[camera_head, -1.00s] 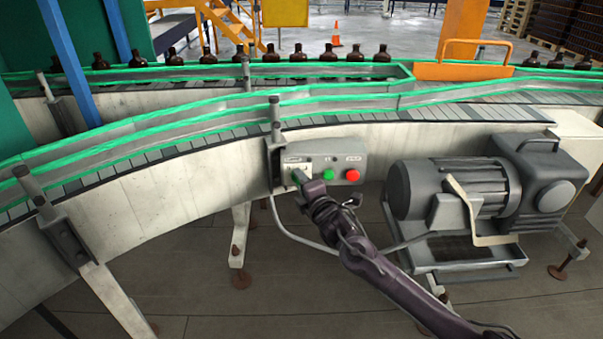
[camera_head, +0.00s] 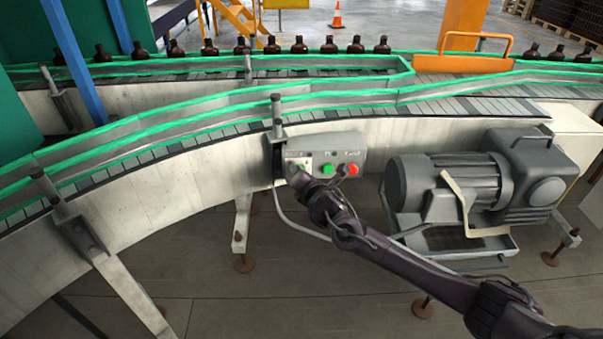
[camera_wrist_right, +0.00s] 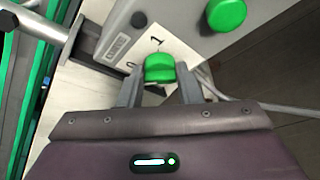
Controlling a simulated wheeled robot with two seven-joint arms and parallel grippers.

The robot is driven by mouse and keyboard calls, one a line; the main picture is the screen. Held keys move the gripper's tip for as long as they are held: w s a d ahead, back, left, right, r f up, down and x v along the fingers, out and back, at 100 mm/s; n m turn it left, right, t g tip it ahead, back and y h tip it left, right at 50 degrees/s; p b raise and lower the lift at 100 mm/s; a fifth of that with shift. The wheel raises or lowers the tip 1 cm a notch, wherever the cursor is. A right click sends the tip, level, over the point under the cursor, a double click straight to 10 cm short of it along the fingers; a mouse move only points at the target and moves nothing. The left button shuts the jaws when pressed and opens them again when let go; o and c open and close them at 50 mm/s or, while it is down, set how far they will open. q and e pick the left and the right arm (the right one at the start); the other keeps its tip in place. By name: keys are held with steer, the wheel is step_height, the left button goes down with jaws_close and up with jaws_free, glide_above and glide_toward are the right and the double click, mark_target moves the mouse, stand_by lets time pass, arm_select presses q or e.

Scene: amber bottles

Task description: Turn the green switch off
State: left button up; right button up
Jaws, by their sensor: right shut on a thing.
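The green switch (camera_wrist_right: 160,68) is a small knob on a white plate marked 1 and 0 on the grey control box (camera_head: 337,141). In the right wrist view it sits between the two fingers of my right gripper (camera_wrist_right: 159,85), which is shut on it. The mark 1 lies just beyond the knob and the mark 0 to its left. In the head view my right gripper (camera_head: 298,180) reaches the box's left part and mostly hides the switch. My left gripper is not in view.
A round green button (camera_head: 327,170) and a red button (camera_head: 351,169) sit right of the switch. A conveyor (camera_head: 210,142) runs behind the box, with brown bottles (camera_head: 300,46) on the far line. A grey motor (camera_head: 455,185) stands to the right.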

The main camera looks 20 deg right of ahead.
steer(key=shift+f, duration=0.1)
stand_by(0.3)
steer(key=o, duration=1)
steer(key=shift+b+v, duration=0.45)
steer(key=shift+v, duration=3.5)
steer(key=shift+f, duration=0.1)
